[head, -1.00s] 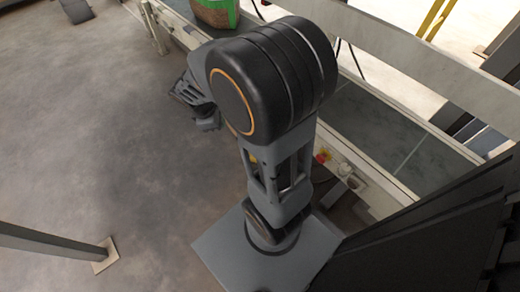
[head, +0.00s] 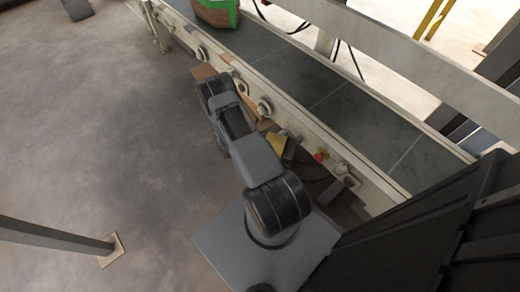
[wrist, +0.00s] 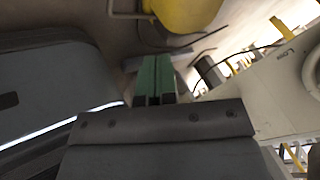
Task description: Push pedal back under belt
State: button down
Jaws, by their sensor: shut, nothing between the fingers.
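My gripper (wrist: 155,80) shows in the wrist view as two green fingers, closed together and empty. In the head view my own arm hides it. A yellow object (wrist: 187,12), which looks like the pedal, is at the top of the wrist view, ahead of the fingertips and apart from them in the picture. In the head view a yellow and dark shape (head: 277,142), likely the same pedal, lies beside the belt frame, partly hidden by my arm. The conveyor belt (head: 370,118) runs diagonally behind it. I cannot tell how far under the belt the pedal reaches.
The cream belt frame (head: 245,73) carries rollers and a red button (head: 321,155). It also stands close on the right in the wrist view (wrist: 255,90). A dark cable (wrist: 195,42) lies near the pedal. A green and brown bag (head: 215,12) is on the belt.

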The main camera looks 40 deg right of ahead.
jog(key=d+f+b, duration=0.5)
jog(key=d+f, duration=0.3)
jog(key=d, duration=0.1)
jog(key=shift+d, duration=0.15)
jog(key=shift+w, duration=0.1)
